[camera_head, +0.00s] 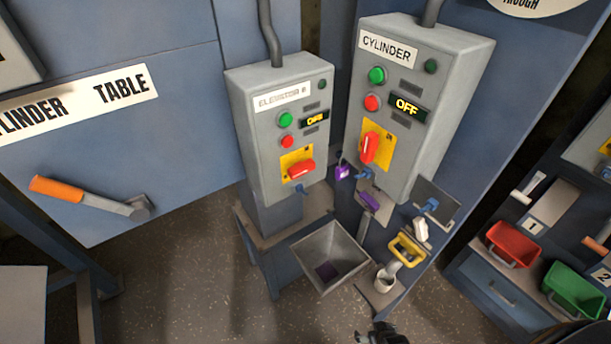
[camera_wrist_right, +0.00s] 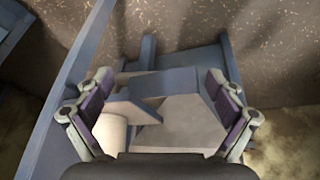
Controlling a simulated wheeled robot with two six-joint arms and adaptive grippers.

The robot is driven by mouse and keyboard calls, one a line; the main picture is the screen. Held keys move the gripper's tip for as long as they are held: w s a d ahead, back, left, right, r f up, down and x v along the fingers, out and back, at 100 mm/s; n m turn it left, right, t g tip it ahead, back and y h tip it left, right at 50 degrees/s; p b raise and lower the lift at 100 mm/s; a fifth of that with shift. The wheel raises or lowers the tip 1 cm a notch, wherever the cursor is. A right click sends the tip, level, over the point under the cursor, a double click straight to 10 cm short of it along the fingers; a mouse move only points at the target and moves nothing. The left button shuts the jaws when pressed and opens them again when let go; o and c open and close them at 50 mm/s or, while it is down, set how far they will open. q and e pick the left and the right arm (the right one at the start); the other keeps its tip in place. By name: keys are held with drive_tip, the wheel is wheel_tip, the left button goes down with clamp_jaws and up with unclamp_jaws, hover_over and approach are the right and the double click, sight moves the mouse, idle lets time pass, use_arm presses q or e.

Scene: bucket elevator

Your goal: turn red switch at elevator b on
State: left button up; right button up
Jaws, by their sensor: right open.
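The elevator B control box (camera_head: 282,130) is grey, with a faint label, green and red buttons and a lit display that seems to read OFF. Its red switch (camera_head: 301,169) sits on a yellow plate at the lower front, its handle lying near horizontal. My right gripper (camera_head: 382,335) shows only as a dark tip at the bottom edge of the head view, well below and to the right of the switch. In the right wrist view its two fingers (camera_wrist_right: 162,102) are apart with nothing between them. My left gripper is not in view.
A cylinder box (camera_head: 418,110) with its own red switch (camera_head: 370,148) stands just right. A purple padlock (camera_head: 342,172) hangs between the boxes. Below are a grey hopper (camera_head: 330,255) and a yellow-handled item (camera_head: 407,248). An orange-handled lever (camera_head: 90,198) is at left; red (camera_head: 512,243) and green (camera_head: 578,290) bins are right.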

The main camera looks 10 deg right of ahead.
drive_tip(key=w+a+r+t+y+b, duration=0.15)
drive_tip(key=w+r+t, duration=0.25)
drive_tip(key=w+r, duration=0.9)
drive_tip(key=n+t+y+b, duration=0.4)
drive_tip(key=t+y+b, duration=0.15)
drive_tip(key=t, duration=0.25)
approach(304, 170)
use_arm(q)
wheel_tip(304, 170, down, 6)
drive_tip(key=p, duration=0.2)
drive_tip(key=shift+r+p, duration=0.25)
drive_tip(key=shift+p, duration=0.1)
use_arm(e)
drive_tip(key=x, duration=0.9)
drive_tip(key=shift+w+a, duration=0.1)
drive_tip(key=shift+w, duration=0.15)
drive_tip(key=c, duration=1.2)
